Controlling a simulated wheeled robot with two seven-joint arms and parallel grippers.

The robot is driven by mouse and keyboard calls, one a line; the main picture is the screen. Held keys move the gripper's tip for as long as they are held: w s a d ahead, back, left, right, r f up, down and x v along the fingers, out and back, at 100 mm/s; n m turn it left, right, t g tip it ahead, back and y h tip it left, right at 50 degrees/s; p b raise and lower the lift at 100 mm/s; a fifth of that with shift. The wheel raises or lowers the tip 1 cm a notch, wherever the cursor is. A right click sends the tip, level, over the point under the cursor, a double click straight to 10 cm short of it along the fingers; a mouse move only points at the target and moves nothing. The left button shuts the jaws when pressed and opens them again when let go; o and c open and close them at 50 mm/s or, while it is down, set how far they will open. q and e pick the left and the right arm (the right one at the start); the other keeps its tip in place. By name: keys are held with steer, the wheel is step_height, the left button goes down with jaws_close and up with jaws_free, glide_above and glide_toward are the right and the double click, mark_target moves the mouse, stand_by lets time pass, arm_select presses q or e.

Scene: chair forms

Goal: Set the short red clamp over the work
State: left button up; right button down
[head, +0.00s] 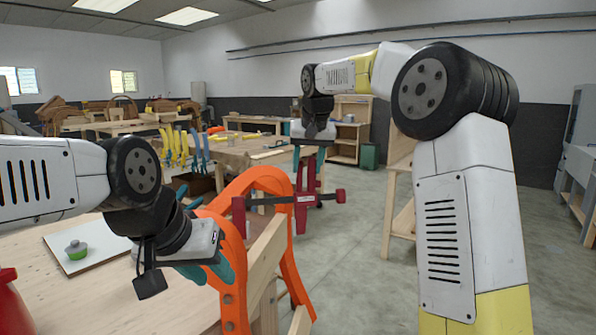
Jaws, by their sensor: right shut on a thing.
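The short red clamp (301,200) hangs from my right gripper (309,160), whose teal fingers are shut on its upper end.
The near wooden table (110,297) bears a white board (95,245) with a small green-handled object (76,249). A red object shows at the lower left corner. Behind stands a bench (235,152) with yellow and blue clamps. The floor (350,270) right of the form is clear.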

mark_target(298, 176)
steer(key=a+r+m+t, duration=0.1)
steer(key=r+m+h, duration=0.1)
steer(key=r, duration=0.1)
steer(key=shift+a+t, duration=0.35)
steer(key=shift+t, duration=0.05)
step_height(298, 176, down, 3)
steer(key=shift+a+r+m+t+h, duration=0.15)
steer(key=shift+m+t+h, duration=0.25)
steer(key=shift+m+t, duration=0.2)
steer(key=shift+w+a+f+m+t+h, duration=0.15)
steer(key=shift+f+t, duration=0.1)
steer(key=shift+f, duration=0.2)
steer(key=shift+s+a+f+m+t+h, duration=0.15)
steer(key=shift+f+t, duration=0.1)
steer(key=shift+f, duration=0.2)
steer(key=shift+w+f, duration=0.1)
steer(key=shift+f, duration=0.9)
steer(key=shift+d, duration=0.1)
steer(key=shift+d+r, duration=0.2)
steer(key=shift+r, duration=0.55)
steer(key=shift+d+r, duration=0.1)
